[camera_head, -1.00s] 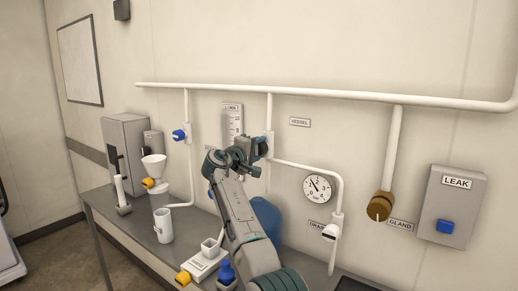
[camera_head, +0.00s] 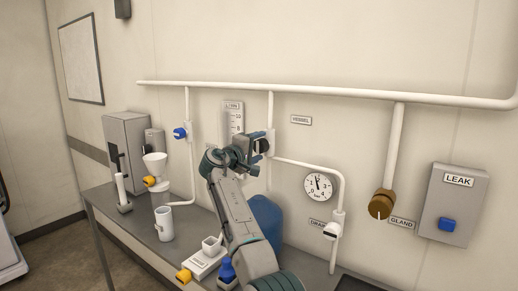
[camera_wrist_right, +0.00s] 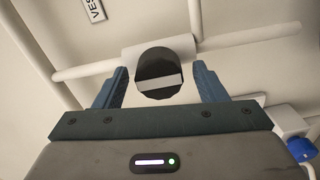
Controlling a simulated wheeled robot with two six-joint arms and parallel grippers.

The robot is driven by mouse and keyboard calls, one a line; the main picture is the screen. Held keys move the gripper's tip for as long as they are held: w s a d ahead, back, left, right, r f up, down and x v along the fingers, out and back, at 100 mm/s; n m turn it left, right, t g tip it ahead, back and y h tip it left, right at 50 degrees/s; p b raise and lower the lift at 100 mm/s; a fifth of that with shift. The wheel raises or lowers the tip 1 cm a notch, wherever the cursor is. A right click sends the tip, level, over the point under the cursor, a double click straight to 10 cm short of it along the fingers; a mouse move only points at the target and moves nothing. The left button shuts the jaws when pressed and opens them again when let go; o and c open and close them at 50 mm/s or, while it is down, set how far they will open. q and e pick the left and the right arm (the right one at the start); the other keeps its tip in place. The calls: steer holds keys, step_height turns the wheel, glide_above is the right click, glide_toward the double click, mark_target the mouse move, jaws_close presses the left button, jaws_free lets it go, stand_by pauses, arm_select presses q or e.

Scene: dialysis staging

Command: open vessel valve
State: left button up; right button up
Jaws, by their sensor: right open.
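The vessel valve is a dark round knob with a pale bar across its face (camera_wrist_right: 158,74), on a white pipe below the VESSEL label (camera_wrist_right: 94,10). In the head view the knob (camera_head: 263,146) is partly hidden by my right gripper (camera_head: 256,147). In the right wrist view the gripper (camera_wrist_right: 160,84) is open, with one blue finger on each side of the knob and visible gaps between. The bar lies nearly level in that view, roughly along the pipe. The round gauge (camera_head: 318,187) has its needle near straight up. My left gripper is not in view.
A blue rounded tank (camera_head: 268,214) stands behind my right arm. A jug (camera_head: 163,224) and funnel (camera_head: 154,166) stand left on the bench.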

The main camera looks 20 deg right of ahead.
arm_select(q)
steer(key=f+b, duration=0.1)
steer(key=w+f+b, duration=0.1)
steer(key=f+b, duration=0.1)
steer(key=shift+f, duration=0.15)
arm_select(e)
steer(key=v, duration=1)
